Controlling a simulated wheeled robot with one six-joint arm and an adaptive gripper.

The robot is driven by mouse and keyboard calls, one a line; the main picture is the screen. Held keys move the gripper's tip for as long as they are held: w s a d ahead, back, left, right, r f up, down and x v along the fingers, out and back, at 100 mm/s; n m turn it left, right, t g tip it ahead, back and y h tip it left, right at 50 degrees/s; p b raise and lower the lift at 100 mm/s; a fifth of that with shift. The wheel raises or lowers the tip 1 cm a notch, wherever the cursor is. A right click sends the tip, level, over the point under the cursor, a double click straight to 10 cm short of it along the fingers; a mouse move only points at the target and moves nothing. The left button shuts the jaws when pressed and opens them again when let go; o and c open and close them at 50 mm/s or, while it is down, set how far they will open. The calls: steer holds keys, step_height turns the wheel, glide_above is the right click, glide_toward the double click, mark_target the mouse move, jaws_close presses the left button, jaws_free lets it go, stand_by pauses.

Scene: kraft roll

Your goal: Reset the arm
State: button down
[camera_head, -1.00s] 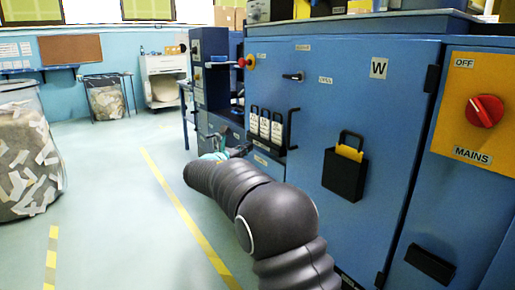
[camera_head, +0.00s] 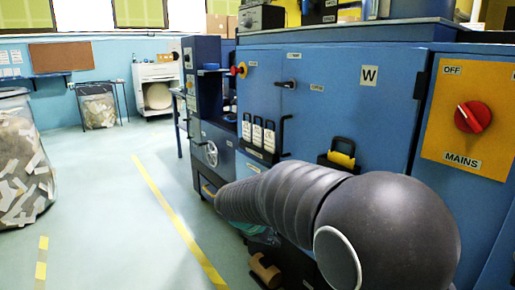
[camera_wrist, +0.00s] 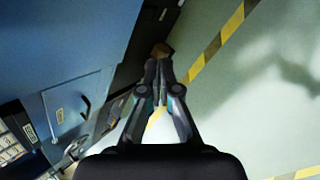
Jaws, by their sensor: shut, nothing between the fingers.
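My gripper (camera_wrist: 161,62) is shut and empty in the wrist view, its two fingertips together, pointing down towards the floor. In the head view my dark ribbed arm reaches across the lower right, in front of the blue cabinet (camera_head: 330,105). The gripper itself is not clearly visible there. A brown object (camera_wrist: 162,48) shows just beyond the fingertips in the wrist view; I cannot tell whether they touch it.
A brown roll-like object (camera_head: 265,271) lies low by the cabinet. A red mains switch (camera_head: 473,117) sits on a yellow panel at right. A bin of paper scraps (camera_head: 22,165) stands left. The floor (camera_head: 105,215) between is clear, with yellow tape.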

steer(key=s+d+r+m+y, duration=0.1)
steer(key=s+d+r+m, duration=0.1)
steer(key=s, duration=0.7)
steer(key=s+d+r+m+y, duration=0.2)
steer(key=s+d+m, duration=0.3)
steer(key=s, duration=0.5)
steer(key=s+d+r+m+y, duration=0.2)
steer(key=s+d+m, duration=0.2)
steer(key=s, duration=0.6)
steer(key=shift+d+m+t, duration=0.2)
steer(key=shift+m+t, duration=0.2)
steer(key=shift+m, duration=0.6)
steer(key=shift+s, duration=0.1)
